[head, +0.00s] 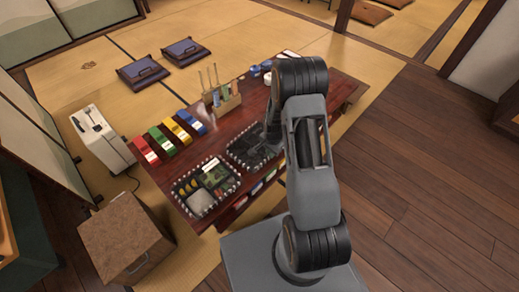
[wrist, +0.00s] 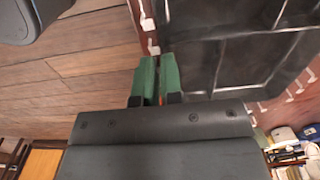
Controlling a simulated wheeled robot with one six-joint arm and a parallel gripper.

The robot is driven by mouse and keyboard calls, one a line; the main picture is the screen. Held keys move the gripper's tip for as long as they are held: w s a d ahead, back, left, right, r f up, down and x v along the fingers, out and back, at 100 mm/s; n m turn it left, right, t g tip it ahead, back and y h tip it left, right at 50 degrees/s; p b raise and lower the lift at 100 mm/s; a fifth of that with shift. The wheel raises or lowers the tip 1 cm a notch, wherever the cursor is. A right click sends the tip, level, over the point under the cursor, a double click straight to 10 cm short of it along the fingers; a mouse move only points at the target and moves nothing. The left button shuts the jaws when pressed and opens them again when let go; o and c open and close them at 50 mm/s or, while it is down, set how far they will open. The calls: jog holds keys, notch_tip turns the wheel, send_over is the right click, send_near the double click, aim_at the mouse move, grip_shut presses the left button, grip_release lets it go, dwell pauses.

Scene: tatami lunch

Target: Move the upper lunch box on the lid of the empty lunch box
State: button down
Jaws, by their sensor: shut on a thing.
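A black lunch box with empty-looking compartments (head: 240,154) is at the middle of the table's near side, partly hidden by my arm. Its dark, divided surface fills the upper right of the wrist view (wrist: 240,45). My gripper (wrist: 157,70) has green fingers closed together at this box's edge, shut on its wall; the exact grip is hard to see. In the head view my gripper (head: 271,140) is dark and partly hidden at the box's right side. A filled lunch box with rice, greens and yellow food (head: 208,181) lies to its left. I cannot tell lid or stacking.
The low red-brown table (head: 228,128) bears red, green, yellow and blue packs (head: 162,139) and a wooden holder with upright sticks (head: 222,103). White and blue ware (head: 254,70) stands at the back. A brown box (head: 126,238) stands left; wooden floor (head: 430,150) is clear right.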

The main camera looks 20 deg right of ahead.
jog(key=shift+r, duration=0.15)
jog(key=shift+r+p, duration=2.6)
jog(key=shift+r, duration=0.75)
